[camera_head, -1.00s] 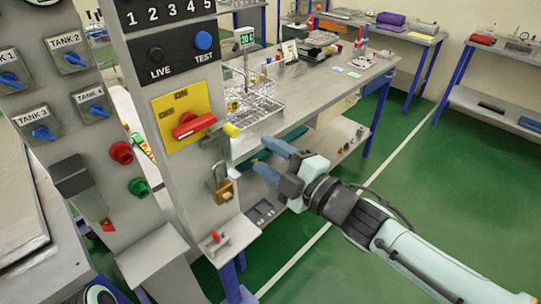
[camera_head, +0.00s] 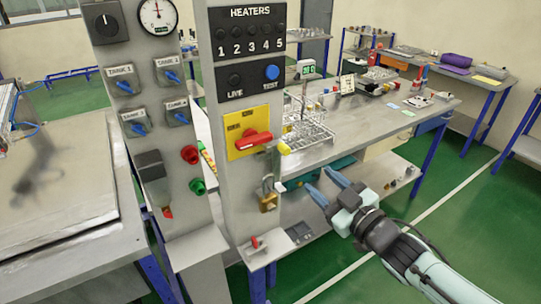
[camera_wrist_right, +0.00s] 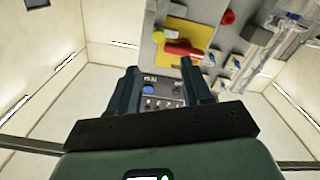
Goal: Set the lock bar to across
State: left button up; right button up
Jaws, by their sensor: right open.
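A grey panel post carries a yellow plate (camera_head: 242,131) with a red rotary handle (camera_head: 254,141), which points right and slightly up. Beside the handle, at the post's right edge, a short bar ends in a yellow knob (camera_head: 284,148); I take this for the lock bar, and its exact angle is hard to tell. A brass padlock (camera_head: 268,201) hangs below it. My right gripper (camera_head: 321,182) is open and empty, to the right of the knob and padlock, apart from both. The right wrist view shows its open fingers (camera_wrist_right: 160,72) and the red handle (camera_wrist_right: 183,48) beyond. My left gripper is out of view.
Left of the post stands a panel with tank switches (camera_head: 124,80), a gauge (camera_head: 158,17), and red and green buttons (camera_head: 190,154). A small red lever (camera_head: 254,242) sits low on the post. A bench with a wire rack (camera_head: 308,132) stands behind. Open green floor lies right.

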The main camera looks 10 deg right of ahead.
aim_at(288, 153)
jog(key=p+x, duration=0.1)
jog(key=x, duration=1.2)
jog(key=shift+w+d, duration=0.1)
jog(key=shift+w, duration=0.15)
grip_shut()
